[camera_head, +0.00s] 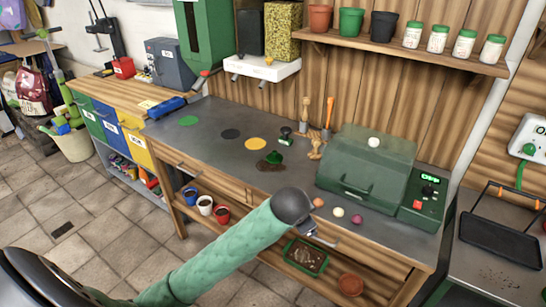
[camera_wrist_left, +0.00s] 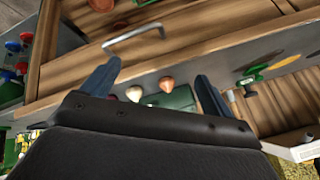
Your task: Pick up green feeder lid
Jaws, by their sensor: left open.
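A tall green feeder (camera_head: 207,30) hangs at the back wall, its top cut off by the picture edge. A small dark-green piece (camera_head: 272,157) lies on the grey bench in a brown patch; I cannot tell which green part is the feeder lid. My left arm reaches in from the lower left. Its gripper (camera_head: 318,238) is in front of the bench's front edge, well apart from both green things. In the left wrist view the gripper (camera_wrist_left: 158,72) is open, with nothing between its two blue-grey fingers. My right gripper is not in view.
A green hinged box (camera_head: 365,170) with a control unit (camera_head: 425,200) stands on the bench's right. Several round items lie before it. Flat green (camera_head: 188,121), black (camera_head: 230,133) and yellow (camera_head: 255,144) discs mark the bench. Pots and jars line the wooden shelf (camera_head: 400,52).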

